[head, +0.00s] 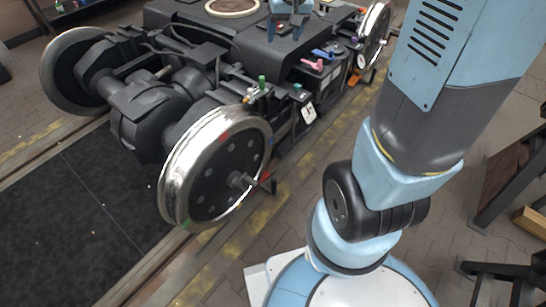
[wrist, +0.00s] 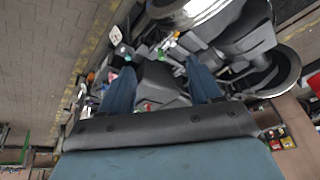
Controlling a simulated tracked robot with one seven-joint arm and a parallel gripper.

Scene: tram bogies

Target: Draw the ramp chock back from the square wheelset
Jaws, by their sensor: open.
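My gripper (head: 284,35) is open and empty above the dark bogie frame (head: 190,25) at the top of the head view. Its two blue fingers stand apart in the wrist view (wrist: 160,66), over the bogie. The near wheelset has a bright-rimmed wheel (head: 177,181) at the front and another wheel (head: 48,72) at the left. A far wheel (head: 383,24) shows at the upper right. A small orange piece (head: 354,80) sits low near it; I cannot tell if it is the ramp chock. I cannot tell which wheelset is the square one.
A pink tool (head: 312,65) and a blue tool (head: 322,53) lie on the bogie. A white placard (head: 308,113) hangs on its side. A yellow-marked strip (head: 235,248) runs beside the rail. Dark stands are at the right edge. Paved floor between is open.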

